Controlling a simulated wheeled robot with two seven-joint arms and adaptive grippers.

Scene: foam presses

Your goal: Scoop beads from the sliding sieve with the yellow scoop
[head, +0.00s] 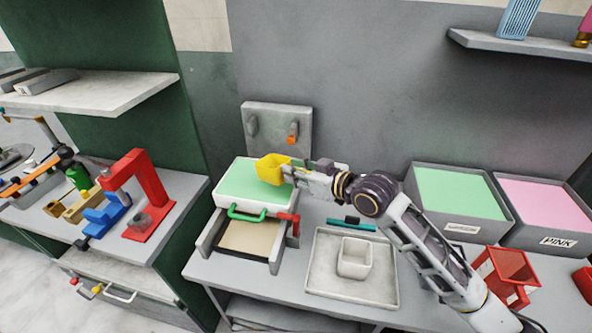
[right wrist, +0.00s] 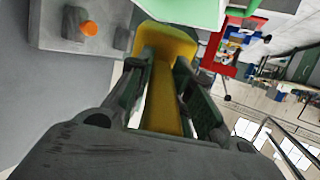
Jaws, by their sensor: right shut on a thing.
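My right gripper (head: 308,168) is shut on the handle of the yellow scoop (head: 272,168). The scoop also shows between the fingers in the right wrist view (right wrist: 166,85). In the head view the scoop's bowl is over the back right part of the sliding sieve (head: 225,211), a white-rimmed tray filled with green. Whether it touches the green surface, and whether the bowl holds beads, I cannot tell. The sieve has a green handle (head: 247,213) at its front and sits over a grey frame with a tan bottom (head: 250,240). My left gripper is not in view.
A red handle or stop (head: 289,218) is at the frame's right. A white tray (head: 385,288) with a small square cup (head: 354,257) stands front right. Green (head: 455,193) and pink (head: 545,197) bins stand farther right, with a red container (head: 508,272) before them. A red press (head: 150,195) is left.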

